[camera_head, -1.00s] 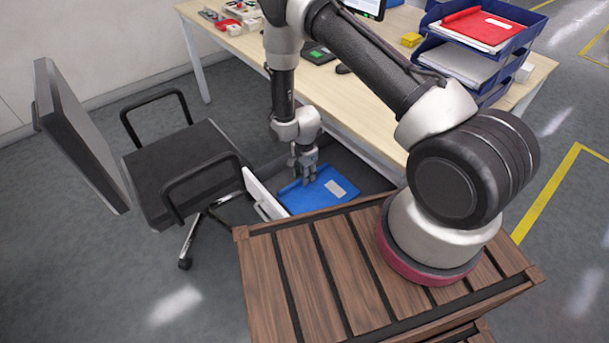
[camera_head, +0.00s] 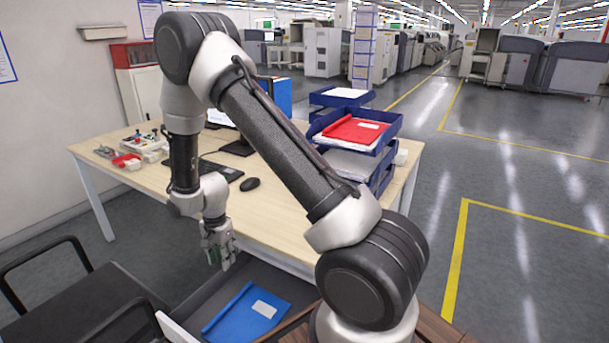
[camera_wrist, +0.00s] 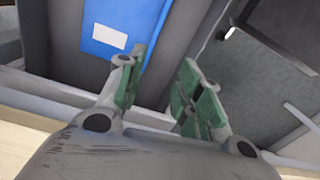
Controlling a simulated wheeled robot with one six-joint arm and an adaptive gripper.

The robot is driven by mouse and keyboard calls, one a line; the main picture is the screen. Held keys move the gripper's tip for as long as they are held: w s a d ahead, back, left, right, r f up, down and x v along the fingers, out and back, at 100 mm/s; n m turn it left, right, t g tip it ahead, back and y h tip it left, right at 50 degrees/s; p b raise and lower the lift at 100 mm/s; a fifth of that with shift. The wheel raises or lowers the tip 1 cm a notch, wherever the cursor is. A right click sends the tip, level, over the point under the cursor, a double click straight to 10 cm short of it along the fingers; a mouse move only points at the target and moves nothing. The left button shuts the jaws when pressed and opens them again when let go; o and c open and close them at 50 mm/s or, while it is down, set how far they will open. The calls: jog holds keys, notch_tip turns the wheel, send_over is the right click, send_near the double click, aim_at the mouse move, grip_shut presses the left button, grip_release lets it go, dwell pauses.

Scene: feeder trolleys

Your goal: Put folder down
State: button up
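A blue folder (camera_head: 247,315) with a white label lies flat inside the open drawer (camera_head: 262,272) under the desk. The folder also shows at the top of the wrist view (camera_wrist: 112,20), with part of it out of the picture. My gripper (camera_head: 221,262) hangs above the drawer, pointing down, just beyond the folder and apart from it. In the wrist view my gripper's two green-padded fingers (camera_wrist: 165,75) stand apart with nothing between them.
A red folder (camera_head: 352,129) lies in the top of the stacked blue letter trays (camera_head: 387,147) on the desk (camera_head: 285,205). A keyboard, a mouse (camera_head: 250,184) and small parts are also on the desk. A black chair (camera_head: 80,308) stands close at left.

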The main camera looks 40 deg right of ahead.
jog(key=s+d+r+n+t, duration=0.1)
jog(key=s+d+r+n, duration=0.15)
jog(key=r, duration=0.65)
jog(key=s+d+r+n, duration=0.1)
jog(key=s+d+r, duration=0.2)
jog(key=r, duration=0.7)
jog(key=s+d+r+n+t, duration=0.1)
jog(key=s+d+r+n, duration=0.15)
jog(key=r, duration=0.65)
jog(key=s+d+r+n, duration=0.2)
jog(key=s+r, duration=0.1)
jog(key=s, duration=0.3)
jog(key=s+d+r+n+t, duration=0.1)
jog(key=s+d+r+n, duration=0.1)
jog(key=s+r, duration=0.2)
jog(key=s+d+r+n, duration=0.2)
jog(key=s+r, duration=0.2)
jog(key=s, duration=0.6)
jog(key=shift+d+t, duration=0.3)
jog(key=shift+t, duration=0.1)
